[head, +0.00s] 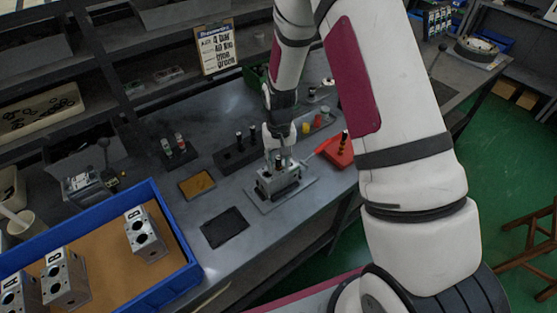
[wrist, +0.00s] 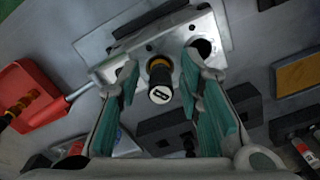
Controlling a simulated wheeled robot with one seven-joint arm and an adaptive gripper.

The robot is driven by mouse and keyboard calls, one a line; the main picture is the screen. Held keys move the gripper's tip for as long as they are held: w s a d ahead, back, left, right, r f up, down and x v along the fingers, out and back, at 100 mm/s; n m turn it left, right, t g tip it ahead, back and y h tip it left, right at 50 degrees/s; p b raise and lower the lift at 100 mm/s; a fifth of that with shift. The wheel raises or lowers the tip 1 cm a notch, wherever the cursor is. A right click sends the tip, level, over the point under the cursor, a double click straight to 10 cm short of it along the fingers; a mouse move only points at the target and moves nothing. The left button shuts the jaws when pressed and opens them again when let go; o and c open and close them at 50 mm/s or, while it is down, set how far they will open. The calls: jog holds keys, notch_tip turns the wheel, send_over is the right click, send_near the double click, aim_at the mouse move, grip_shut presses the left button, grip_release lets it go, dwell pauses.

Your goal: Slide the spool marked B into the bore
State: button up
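The spool marked B (wrist: 160,80) is dark with an orange band and a pale end cap bearing the letter. In the wrist view it stands end-on at one bore of the grey valve block (wrist: 115,68); how deep it sits I cannot tell. A second bore (wrist: 203,47) in the block's top is dark and empty. My gripper (wrist: 160,71) has its teal fingers on either side of the spool, with gaps on both sides, so it is open. In the head view my gripper (head: 279,160) is right above the valve block (head: 279,184), and the spool is hard to make out.
A red tray (head: 337,152) with a spool is close to the block's right. A dark rack (head: 238,155) stands behind, and another rack (head: 178,153) is farther left. An orange-floored tray (head: 197,185) and a black mat (head: 224,228) lie left. A blue bin (head: 178,235) holds marked blocks.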

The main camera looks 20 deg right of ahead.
notch_tip(320, 180, up, 12)
dwell(0.8)
dwell(0.3)
jog(key=s+r+t, duration=0.1)
jog(key=s+r, duration=0.4)
jog(key=r, duration=0.4)
jog(key=s+r+t, duration=0.2)
jog(key=s+r, duration=0.3)
jog(key=r, duration=0.4)
jog(key=s+r+t, duration=0.1)
jog(key=s+r, duration=0.2)
jog(key=s, duration=0.4)
jog(key=s+r+n+t, duration=0.1)
jog(key=s+r, duration=0.2)
jog(key=s, duration=0.5)
jog(key=shift+r+n+t, duration=0.3)
jog(key=shift+r, duration=0.05)
jog(key=shift+d, duration=0.1)
